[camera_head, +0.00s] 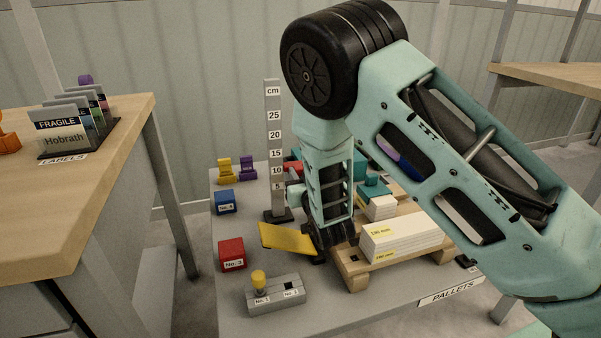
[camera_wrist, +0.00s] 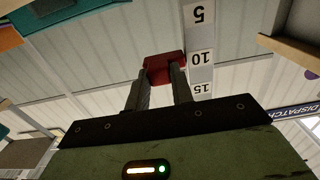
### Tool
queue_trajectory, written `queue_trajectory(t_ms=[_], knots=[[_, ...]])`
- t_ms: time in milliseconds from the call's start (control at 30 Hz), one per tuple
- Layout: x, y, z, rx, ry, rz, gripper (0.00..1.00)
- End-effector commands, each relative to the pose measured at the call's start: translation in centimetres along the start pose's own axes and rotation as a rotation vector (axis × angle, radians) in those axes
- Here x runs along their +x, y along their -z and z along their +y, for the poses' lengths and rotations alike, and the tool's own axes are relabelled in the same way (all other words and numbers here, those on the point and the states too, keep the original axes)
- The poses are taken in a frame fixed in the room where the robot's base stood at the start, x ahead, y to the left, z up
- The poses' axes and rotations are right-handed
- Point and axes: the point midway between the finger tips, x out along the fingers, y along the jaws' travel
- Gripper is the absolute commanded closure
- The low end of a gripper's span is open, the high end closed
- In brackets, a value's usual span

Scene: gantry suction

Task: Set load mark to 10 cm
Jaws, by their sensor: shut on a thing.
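The load mark is a red block (camera_wrist: 164,66) on the grey centimetre post (camera_wrist: 199,72). In the wrist view, which shows the post upside down, the block is beside the 10 label, with its lower part reaching toward 15. My gripper (camera_wrist: 160,80) is shut on the block, one finger on each side. In the head view the post (camera_head: 273,130) stands upright on the table. A bit of the red block (camera_head: 294,168) shows at about the 10 label, partly hidden by my arm. My fingers are hidden there.
Right of my arm, white boxes (camera_head: 400,240) lie on a wooden pallet (camera_head: 357,279). A tilted yellow plate (camera_head: 286,238), blue block (camera_head: 225,202), red No. 3 block (camera_head: 232,254) and grey holder (camera_head: 275,293) stand near the post. A label desk (camera_head: 70,210) is left.

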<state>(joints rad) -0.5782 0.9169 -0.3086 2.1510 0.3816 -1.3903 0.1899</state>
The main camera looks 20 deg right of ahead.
Motion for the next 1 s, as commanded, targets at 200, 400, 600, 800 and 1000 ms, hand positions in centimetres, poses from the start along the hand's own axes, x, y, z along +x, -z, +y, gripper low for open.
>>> queue_trajectory(t_ms=[200,400,600,800,1000], knots=[[0.0,0.0,0.0,-0.001,0.000,-0.002,0.55],[0.0,0.1,0.0,0.000,0.000,-0.001,0.55],[-0.8,0.1,0.0,0.000,0.000,-0.003,0.55],[-4.4,0.1,0.0,-0.001,0.001,-0.006,0.55],[-9.2,0.1,0.0,-0.002,0.002,-0.006,0.55]])
